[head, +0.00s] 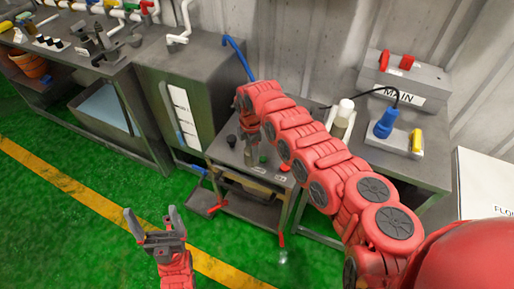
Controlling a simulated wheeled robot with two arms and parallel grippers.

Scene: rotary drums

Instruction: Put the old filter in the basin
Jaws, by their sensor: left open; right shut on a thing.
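My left gripper (156,222) is open and empty, low over the green floor at the front left. My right arm reaches in from the right to the small grey stand in the middle. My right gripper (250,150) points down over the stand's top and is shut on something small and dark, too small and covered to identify. I cannot pick out the old filter with certainty. A flat grey tray (245,208) sits low in the stand.
The small stand (265,172) carries dark knobs. A grey cabinet (190,90) adjoins it on the left. On the right bench are a blue-topped device (385,122), a white bottle (343,113) and a box marked MAIN (410,85). Green floor is free at front left.

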